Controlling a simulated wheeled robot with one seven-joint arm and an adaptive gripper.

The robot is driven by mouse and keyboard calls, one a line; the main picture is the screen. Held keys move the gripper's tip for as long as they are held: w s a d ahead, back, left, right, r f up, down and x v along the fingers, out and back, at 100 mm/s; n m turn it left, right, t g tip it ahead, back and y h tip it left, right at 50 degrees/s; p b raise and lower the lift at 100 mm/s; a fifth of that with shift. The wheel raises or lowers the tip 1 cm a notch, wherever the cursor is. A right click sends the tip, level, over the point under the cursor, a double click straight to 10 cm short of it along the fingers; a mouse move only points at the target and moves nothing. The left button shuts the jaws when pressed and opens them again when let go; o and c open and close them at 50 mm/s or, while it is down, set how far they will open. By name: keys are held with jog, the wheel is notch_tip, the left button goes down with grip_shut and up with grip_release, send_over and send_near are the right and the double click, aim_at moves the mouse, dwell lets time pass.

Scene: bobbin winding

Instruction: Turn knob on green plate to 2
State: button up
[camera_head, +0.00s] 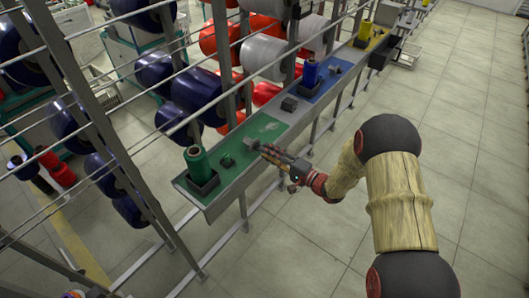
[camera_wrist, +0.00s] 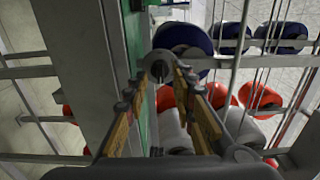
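The green plate (camera_head: 262,128) lies at the near end of a long grey rail in the head view. It also shows as a narrow green strip (camera_wrist: 134,45) in the wrist view. A small dark knob-like part (camera_head: 253,144) sits at its right edge. My gripper (camera_head: 265,151) reaches that edge from the right, with its tips close to this part. In the wrist view my gripper (camera_wrist: 158,78) is open, and a grey round knob (camera_wrist: 158,66) shows between and just beyond the fingertips. Contact cannot be told. The knob's setting and numbers are not readable.
A green spool (camera_head: 197,162) stands in a dark holder on the plate's near end, beside another small dark part (camera_head: 227,161). A blue plate (camera_head: 328,84) and yellow plate (camera_head: 376,42) follow along the rail. Racks of large spools stand behind. The floor (camera_head: 440,110) at right is clear.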

jog(key=shift+x, duration=0.95)
jog(key=shift+c, duration=1.3)
jog(key=c, duration=0.4)
grip_shut()
